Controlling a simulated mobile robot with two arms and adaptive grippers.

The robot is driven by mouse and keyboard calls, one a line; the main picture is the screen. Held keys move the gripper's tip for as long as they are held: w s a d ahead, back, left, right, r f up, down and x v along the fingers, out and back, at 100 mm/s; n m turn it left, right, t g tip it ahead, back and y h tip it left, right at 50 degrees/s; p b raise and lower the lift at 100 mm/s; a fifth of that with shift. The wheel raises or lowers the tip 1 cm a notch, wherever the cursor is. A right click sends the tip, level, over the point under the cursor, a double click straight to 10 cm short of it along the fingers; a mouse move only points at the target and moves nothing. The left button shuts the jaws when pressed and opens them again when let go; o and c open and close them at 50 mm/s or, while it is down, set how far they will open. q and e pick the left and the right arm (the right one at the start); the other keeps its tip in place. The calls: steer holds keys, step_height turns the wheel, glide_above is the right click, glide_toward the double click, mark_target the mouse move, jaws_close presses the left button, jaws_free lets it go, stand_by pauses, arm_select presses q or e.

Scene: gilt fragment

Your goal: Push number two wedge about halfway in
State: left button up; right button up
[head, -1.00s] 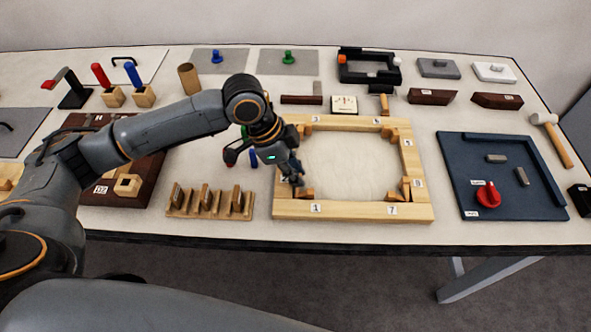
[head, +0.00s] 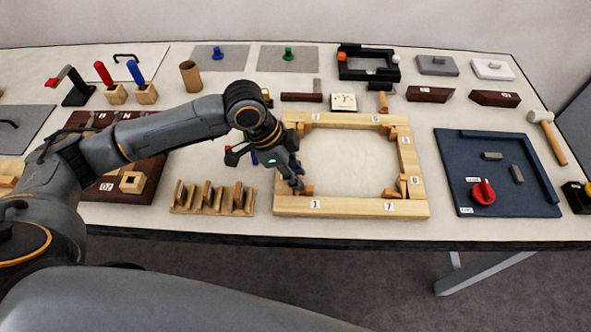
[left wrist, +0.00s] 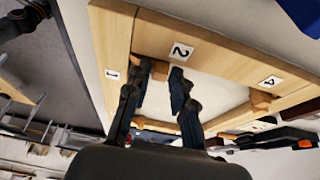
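A pale wooden frame (head: 352,207) lies on the table with wedges inside its corners. The number two label (left wrist: 181,51) is on the frame's left side, seen in the left wrist view; my arm hides it in the head view. A wooden wedge (left wrist: 159,70) sits against the frame's inner edge beside that label, near the number one corner. My left gripper (left wrist: 157,78) is at this corner, fingers apart, with the wedge between or just beyond the tips. I cannot tell how closely they touch it. It also shows low at the frame's left side (head: 298,184). My right gripper is not in view.
Other wedges sit near the labels four (left wrist: 269,81) and six (head: 415,181). A slotted wooden rack (head: 212,198) stands left of the frame. A dark blue board (head: 500,200) with a red knob (head: 483,192) lies to the right. The frame's middle is open.

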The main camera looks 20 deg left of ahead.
arm_select(q)
steer(key=shift+o, duration=0.4)
steer(key=v, duration=1.2)
